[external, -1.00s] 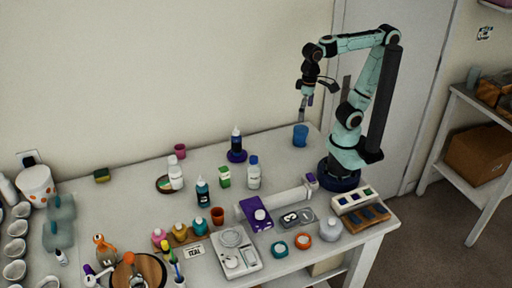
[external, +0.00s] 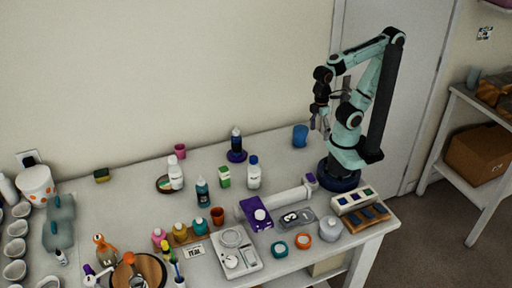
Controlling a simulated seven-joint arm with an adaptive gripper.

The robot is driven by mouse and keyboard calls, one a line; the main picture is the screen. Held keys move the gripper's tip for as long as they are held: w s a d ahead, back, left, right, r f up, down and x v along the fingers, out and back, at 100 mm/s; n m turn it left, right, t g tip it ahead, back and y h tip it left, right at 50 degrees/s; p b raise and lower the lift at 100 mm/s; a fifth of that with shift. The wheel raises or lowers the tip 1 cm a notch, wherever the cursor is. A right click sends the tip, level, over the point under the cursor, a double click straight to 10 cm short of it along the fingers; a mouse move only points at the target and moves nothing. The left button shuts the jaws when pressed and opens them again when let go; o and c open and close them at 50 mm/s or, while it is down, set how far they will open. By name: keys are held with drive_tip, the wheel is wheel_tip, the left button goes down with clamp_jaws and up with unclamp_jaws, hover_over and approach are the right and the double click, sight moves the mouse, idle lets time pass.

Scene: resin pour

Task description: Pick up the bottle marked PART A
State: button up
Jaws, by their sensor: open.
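No PART A lettering can be read at this size, so I cannot tell which bottle bears it. A white bottle with a blue cap (external: 253,173) stands upright near the table's middle. A white bottle with a white cap (external: 176,174) stands on a small dark-rimmed round dish at the back left. A dark blue bottle (external: 236,142) stands on a purple base at the back. My gripper (external: 320,123) is open and empty, above the table's right end, up and right of all these bottles.
A blue cup (external: 300,136) stands near my gripper. A green and white box (external: 225,176) stands between the two white bottles. The table's back middle has free room.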

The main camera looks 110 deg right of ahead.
hover_over(254, 158)
drive_tip(key=shift+n+h, duration=0.3)
drive_tip(key=shift+h, duration=0.1)
wheel_tip(254, 158, down, 8)
drive_tip(key=shift+d+f, duration=0.1)
drive_tip(key=shift+f, duration=3.1)
clamp_jaws()
